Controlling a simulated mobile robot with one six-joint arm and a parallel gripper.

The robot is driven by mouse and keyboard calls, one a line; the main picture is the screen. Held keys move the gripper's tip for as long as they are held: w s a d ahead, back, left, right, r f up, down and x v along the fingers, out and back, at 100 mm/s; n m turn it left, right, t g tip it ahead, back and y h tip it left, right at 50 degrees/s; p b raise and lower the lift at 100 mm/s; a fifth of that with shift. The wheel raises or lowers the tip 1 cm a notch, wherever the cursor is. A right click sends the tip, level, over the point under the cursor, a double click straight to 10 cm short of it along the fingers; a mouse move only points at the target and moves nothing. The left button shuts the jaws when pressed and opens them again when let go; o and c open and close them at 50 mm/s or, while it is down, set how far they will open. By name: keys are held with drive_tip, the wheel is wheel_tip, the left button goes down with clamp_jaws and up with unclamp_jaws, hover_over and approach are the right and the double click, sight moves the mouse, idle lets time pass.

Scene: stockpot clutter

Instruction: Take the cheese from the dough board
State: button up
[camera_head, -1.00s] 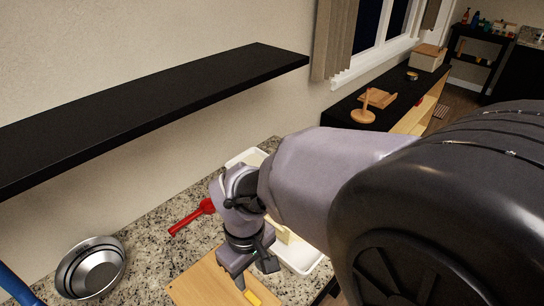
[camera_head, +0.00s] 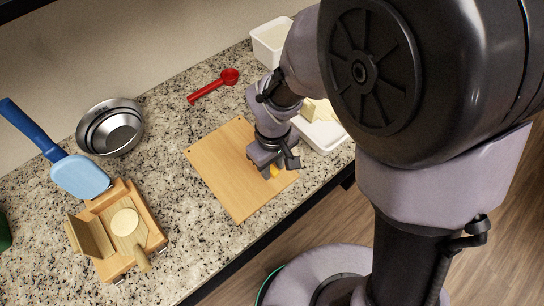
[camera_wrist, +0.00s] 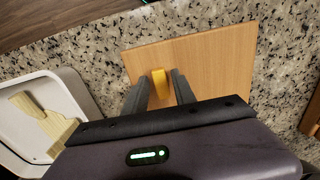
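The cheese (camera_head: 275,171) is a small yellow-orange block on the dough board (camera_head: 225,180), a flat light wooden board on the counter. In the head view it is mostly hidden by my gripper (camera_head: 272,162), which points down over the board's right part. In the wrist view the cheese (camera_wrist: 160,84) lies between the two fingertips of my gripper (camera_wrist: 160,88), with the board (camera_wrist: 215,60) behind it. The fingers look open, with a narrow gap on each side of the cheese. Whether the fingertips are level with it is hard to tell.
A white tray (camera_head: 330,140) holding a pale wooden-looking item stands close right of the board. A red scoop (camera_head: 212,86), metal bowl (camera_head: 110,127), blue spatula (camera_head: 78,176) and wooden press (camera_head: 105,235) lie on the counter. Its front edge is just beyond the board.

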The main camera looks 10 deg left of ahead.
clamp_jaws()
drive_tip(key=shift+r, duration=0.1)
